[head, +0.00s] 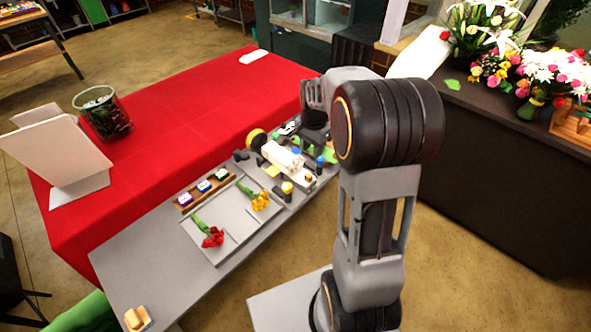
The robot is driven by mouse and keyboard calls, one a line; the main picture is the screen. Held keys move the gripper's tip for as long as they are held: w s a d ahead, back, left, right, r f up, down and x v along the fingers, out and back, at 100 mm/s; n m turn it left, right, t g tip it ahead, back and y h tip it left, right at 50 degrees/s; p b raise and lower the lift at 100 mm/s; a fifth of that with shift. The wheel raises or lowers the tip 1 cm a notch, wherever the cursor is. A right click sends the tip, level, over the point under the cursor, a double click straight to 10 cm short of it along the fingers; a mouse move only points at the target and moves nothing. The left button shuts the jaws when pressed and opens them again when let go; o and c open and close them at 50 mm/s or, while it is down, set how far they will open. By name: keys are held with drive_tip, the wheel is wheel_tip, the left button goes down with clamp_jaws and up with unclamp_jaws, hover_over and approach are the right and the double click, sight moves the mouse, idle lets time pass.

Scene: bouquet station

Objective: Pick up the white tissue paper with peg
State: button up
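A white, roll-like bundle (281,156) lies among small items on the grey work table (150,285). It may be the white tissue paper; I cannot make out a peg on it. Another small white folded piece (253,57) lies alone at the far edge of the red-covered table. My arm reaches over the work table, its wrist just right of and beyond the bundle. My gripper is small, dark and mostly lost behind the arm and clutter, so its fingers and any contact cannot be told.
A wooden rack (204,188) holds small coloured items. A glass vase (102,113) and a white stand (60,155) are on the red table (185,105). Bouquets (548,75) stand on the dark right counter.

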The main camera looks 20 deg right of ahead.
sight(309, 174)
wheel_tip(309, 174, down, 12)
drive_tip(key=shift+a+r+p, duration=0.1)
drive_tip(key=shift+r+p, duration=0.05)
drive_tip(key=shift+p, duration=0.85)
drive_tip(key=shift+w, duration=0.1)
clamp_jaws()
